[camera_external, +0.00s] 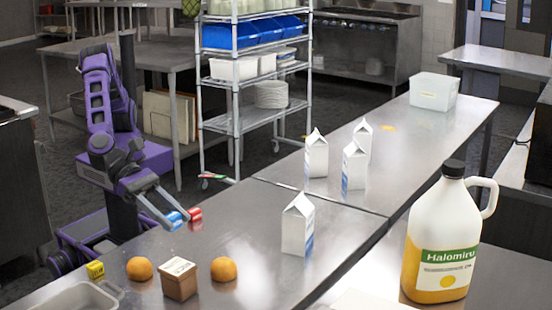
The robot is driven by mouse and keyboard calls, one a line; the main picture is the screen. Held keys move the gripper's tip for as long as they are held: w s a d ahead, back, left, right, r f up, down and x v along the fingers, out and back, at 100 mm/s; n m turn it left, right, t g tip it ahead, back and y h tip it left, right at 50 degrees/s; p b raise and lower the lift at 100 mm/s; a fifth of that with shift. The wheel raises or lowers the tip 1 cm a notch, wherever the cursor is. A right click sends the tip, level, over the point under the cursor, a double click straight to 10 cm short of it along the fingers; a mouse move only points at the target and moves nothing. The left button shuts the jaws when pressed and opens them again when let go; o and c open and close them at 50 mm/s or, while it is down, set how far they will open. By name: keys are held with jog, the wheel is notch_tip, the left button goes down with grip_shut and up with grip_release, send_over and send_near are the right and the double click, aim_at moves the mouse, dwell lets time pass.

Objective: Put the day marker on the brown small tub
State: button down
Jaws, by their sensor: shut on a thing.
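The brown small tub (179,278) stands on the near counter between two oranges, with a pale label on its top. My gripper (176,214) is over the counter's left side, behind and above the tub, shut on a small blue block (176,220), which looks like a day marker. A similar red block (195,214) is close beside the right finger. A yellow block (95,269) with dark print sits at the counter's left edge. I cannot tell how far the blue block is above the counter.
Oranges (139,268) (223,269) flank the tub closely. A metal pan (78,298) is at the near left. A white carton (298,225) stands to the right, with more cartons (316,155) behind. A large juice jug (440,240) is at the right. Bare counter lies between gripper and carton.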

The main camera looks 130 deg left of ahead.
aim_at(176, 266)
notch_tip(176, 266, down, 9)
jog(key=shift+r+b, duration=0.1)
jog(key=shift+b, duration=0.55)
jog(key=shift+f, duration=0.25)
jog(key=shift+c, duration=2.1)
grip_release()
jog(key=shift+r, duration=0.1)
jog(key=shift+r, duration=0.15)
jog(key=shift+s+r, duration=0.1)
jog(key=shift+s, duration=0.25)
jog(key=v, duration=1.1)
jog(key=shift+s+b, duration=0.15)
jog(key=shift+b, duration=0.2)
